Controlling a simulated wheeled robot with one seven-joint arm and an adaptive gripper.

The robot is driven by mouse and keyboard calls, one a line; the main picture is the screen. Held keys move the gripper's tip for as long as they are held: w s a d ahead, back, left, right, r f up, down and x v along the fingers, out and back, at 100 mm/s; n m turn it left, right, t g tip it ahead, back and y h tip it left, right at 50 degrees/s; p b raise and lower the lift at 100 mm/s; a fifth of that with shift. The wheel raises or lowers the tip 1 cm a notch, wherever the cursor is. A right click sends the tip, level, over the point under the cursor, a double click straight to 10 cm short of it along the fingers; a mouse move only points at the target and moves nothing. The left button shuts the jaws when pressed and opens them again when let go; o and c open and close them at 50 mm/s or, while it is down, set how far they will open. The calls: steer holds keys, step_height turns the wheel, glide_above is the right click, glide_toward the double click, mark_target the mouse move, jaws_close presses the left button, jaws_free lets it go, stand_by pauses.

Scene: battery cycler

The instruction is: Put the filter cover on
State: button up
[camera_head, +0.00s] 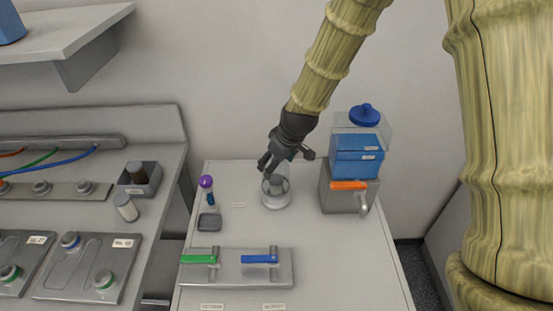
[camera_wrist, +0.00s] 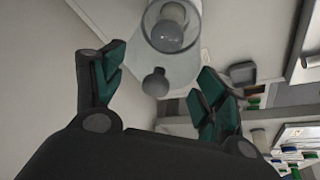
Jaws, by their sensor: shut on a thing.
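My gripper (camera_head: 268,164) is above the left back of the white bench, right over a clear round cover (camera_head: 276,184) that I take for the filter cover. In the wrist view a grey round knob (camera_wrist: 155,82) lies between my two fingers (camera_wrist: 160,72), with clear material around it. My gripper is shut on the cover; finger contact is not clearly seen. A pale round base (camera_head: 276,202) shows at the bottom of the clear cover. In the wrist view a clear ring with a grey round part (camera_wrist: 172,25) lies beyond the knob. I cannot tell whether cover and base touch.
A grey block (camera_head: 340,203) with an orange handle, a blue box (camera_head: 358,162) and a blue knob (camera_head: 364,115) stands to the right. A purple-capped item (camera_head: 206,183) and dark tray (camera_head: 209,222) are left. A plate with green and blue handles (camera_head: 236,279) lies in front.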

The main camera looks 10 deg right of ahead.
mark_target(279, 170)
steer(key=shift+f+b, duration=0.9)
steer(key=shift+f, duration=1.35)
stand_by(0.3)
steer(key=shift+s+p, duration=0.1)
steer(key=shift+p, duration=0.25)
steer(key=c, duration=0.6)
steer(key=shift+s+r, duration=0.1)
steer(key=shift+s, duration=0.05)
steer(key=shift+c, duration=1.1)
